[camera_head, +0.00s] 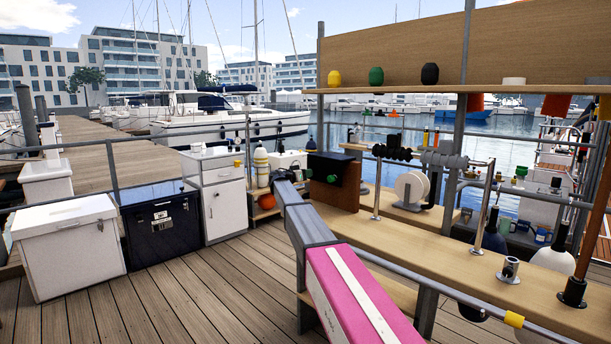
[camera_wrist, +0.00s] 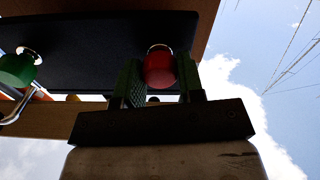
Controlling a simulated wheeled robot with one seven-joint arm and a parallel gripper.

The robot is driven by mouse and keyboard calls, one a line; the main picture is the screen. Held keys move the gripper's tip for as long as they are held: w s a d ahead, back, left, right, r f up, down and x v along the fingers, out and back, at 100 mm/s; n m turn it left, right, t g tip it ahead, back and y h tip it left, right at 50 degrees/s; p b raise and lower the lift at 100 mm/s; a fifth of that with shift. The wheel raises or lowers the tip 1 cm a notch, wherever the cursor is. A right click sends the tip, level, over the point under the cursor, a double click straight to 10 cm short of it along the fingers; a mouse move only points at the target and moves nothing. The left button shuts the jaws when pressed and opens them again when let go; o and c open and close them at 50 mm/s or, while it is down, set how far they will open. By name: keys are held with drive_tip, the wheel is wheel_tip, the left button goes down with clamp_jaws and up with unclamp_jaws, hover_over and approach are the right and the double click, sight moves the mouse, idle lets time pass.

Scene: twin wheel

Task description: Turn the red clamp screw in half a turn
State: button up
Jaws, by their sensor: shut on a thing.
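The red clamp screw (camera_wrist: 158,68) has a round red head and sits at the black plate (camera_wrist: 95,50) in the wrist view. My gripper (camera_wrist: 156,88) has one dark finger on each side of the red head and is shut on it. A green knob (camera_wrist: 17,69) sits farther left at the same plate. In the head view the black plate (camera_head: 347,166) and the green knob (camera_head: 331,179) show at the bench end. The red screw cannot be made out there, and my arm covers part of that area.
The wooden bench (camera_head: 450,262) runs to the right, with metal posts and a metal rail along its front. A shelf (camera_head: 440,89) with several small knobs is above. A white cabinet (camera_head: 217,190) and chests stand left. The deck (camera_head: 190,290) between is clear.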

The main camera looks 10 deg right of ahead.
drive_tip(key=shift+s+f, duration=0.1)
drive_tip(key=o, duration=0.9)
drive_tip(key=shift+a, duration=0.1)
drive_tip(key=v, duration=1)
drive_tip(key=shift+s+a, duration=0.15)
drive_tip(key=shift+a, duration=0.1)
